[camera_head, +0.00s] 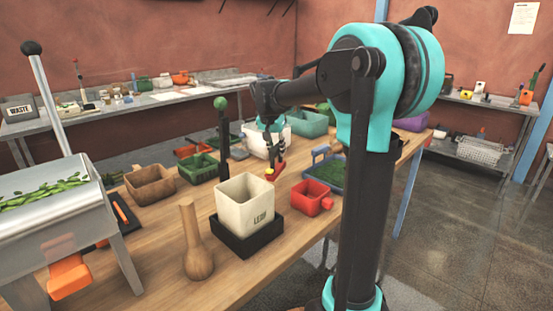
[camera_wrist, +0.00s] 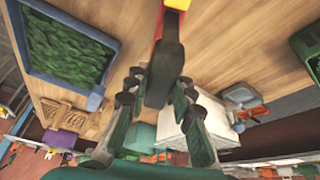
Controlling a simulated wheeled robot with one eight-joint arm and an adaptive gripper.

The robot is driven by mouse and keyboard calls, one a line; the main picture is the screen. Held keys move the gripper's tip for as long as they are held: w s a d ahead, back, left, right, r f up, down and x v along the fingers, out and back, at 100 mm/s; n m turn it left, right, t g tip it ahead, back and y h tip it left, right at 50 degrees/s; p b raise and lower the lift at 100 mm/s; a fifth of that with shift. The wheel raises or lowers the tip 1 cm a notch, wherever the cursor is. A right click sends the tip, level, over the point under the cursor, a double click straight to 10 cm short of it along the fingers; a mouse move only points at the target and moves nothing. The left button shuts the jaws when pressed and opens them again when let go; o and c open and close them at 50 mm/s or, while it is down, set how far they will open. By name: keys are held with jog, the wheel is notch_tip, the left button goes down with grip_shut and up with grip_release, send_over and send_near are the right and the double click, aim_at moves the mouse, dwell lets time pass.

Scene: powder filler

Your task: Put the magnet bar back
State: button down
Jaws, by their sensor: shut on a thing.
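My gripper (camera_head: 277,158) is over the middle of the wooden table, pointing down. In the wrist view my gripper (camera_wrist: 160,86) is shut on a dark bar, which I take to be the magnet bar (camera_wrist: 167,55). Its far end is red and yellow. In the head view the red and yellow end of the magnet bar (camera_head: 271,174) shows below the fingers, behind the cream LEAF box. The fingers hide part of the bar. I cannot tell whether its end touches the table. No holder for the bar can be made out for certain.
The cream LEAF box (camera_head: 246,201) stands on a black base (camera_head: 247,236) in front of my gripper. A red bin (camera_head: 312,197) and a blue tray of green leaves (camera_wrist: 112,40) are nearby. A dark post with a green ball (camera_head: 221,103) stands left of my gripper.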

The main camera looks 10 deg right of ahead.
aim_at(276, 167)
jog(key=shift+f, duration=1.85)
jog(key=shift+f, duration=0.1)
jog(key=c, duration=1.3)
grip_release()
jog(key=v, duration=1.2)
